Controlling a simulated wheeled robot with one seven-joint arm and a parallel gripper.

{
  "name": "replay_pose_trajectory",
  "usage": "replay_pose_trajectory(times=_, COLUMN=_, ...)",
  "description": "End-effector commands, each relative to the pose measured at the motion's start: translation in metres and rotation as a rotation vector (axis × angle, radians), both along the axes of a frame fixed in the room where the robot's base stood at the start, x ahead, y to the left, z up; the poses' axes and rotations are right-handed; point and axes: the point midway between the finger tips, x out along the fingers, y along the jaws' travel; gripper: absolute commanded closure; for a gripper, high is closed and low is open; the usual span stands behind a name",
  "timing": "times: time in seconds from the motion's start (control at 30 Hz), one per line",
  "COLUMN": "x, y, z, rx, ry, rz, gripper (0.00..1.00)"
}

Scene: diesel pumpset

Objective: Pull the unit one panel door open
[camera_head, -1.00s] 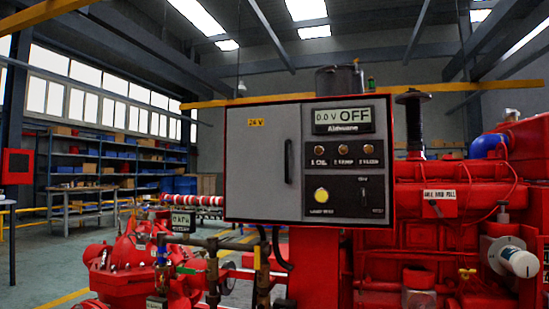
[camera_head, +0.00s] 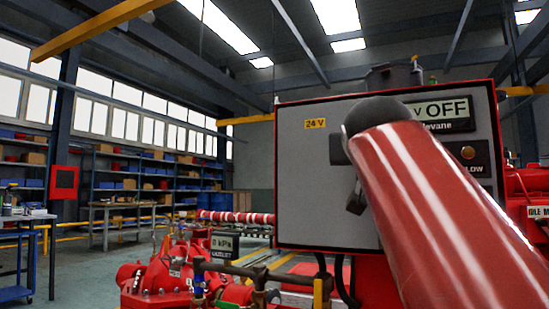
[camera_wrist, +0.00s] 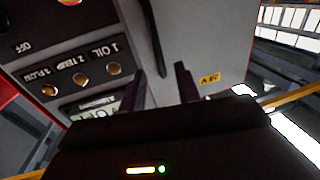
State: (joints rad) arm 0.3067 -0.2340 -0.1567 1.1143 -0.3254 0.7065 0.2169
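The unit one panel is a grey control box with red edges; its plain grey door (camera_head: 315,190) looks shut. A dark vertical bar handle (camera_wrist: 153,40) shows in the wrist view, where the picture is upside down. My gripper (camera_wrist: 160,68) is open, its two dark fingers apart. The near end of the handle appears between the fingertips in that view; I cannot tell whether they touch it. In the head view my red arm covers the handle area and most of the gripper. A dark piece beside the arm could be finger or handle.
Red pump machinery (camera_head: 160,280) fills the lower left.

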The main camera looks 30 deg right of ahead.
Motion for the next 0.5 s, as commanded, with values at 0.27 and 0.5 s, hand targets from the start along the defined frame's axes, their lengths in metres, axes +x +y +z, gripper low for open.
replay_pose_trajectory(times=0.27, x=0.026, y=-0.02, z=0.001, rx=-0.001, ry=0.001, rz=0.0, gripper=0.68)
replay_pose_trajectory(times=0.5, x=0.029, y=-0.022, z=0.0, rx=-0.001, ry=0.0, rz=0.001, gripper=0.68)
